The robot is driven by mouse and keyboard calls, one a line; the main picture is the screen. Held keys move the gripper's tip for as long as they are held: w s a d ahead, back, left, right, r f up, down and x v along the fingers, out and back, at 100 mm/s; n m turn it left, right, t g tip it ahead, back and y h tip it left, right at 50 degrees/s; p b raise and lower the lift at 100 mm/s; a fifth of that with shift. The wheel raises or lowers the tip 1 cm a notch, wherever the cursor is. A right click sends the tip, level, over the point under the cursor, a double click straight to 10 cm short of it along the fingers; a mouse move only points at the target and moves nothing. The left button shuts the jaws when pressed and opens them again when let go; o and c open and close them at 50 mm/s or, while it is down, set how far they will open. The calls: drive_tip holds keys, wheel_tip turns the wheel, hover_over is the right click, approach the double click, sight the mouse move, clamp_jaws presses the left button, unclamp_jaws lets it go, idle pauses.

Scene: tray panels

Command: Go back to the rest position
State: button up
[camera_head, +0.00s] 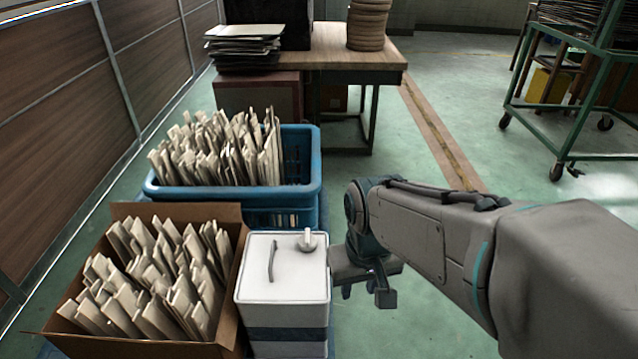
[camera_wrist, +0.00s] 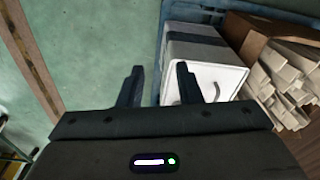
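My gripper (camera_head: 366,290) is to the right of a white box (camera_head: 285,285) in the head view, apart from its top. In the wrist view my gripper (camera_wrist: 158,88) shows two dark fingers spread apart with nothing between them but floor and part of the box side. The white box (camera_wrist: 222,75) also shows in the wrist view, behind the right finger. On its white top lie a thin grey curved piece (camera_head: 271,260) and a small light knob-like piece (camera_head: 307,240).
A cardboard box (camera_head: 235,300) full of pale panels stands left of the white box. A blue crate (camera_head: 305,165) with more panels is behind. A wooden table (camera_head: 370,58) stands at the back, a green wheeled rack (camera_head: 560,130) at the right. Green floor between is clear.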

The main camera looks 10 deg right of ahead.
wheel_tip(320, 180, up, 31)
drive_tip(key=t+p, duration=0.1)
drive_tip(key=p, duration=2.6)
drive_tip(key=shift+d+f+t, duration=0.2)
drive_tip(key=shift+t, duration=0.1)
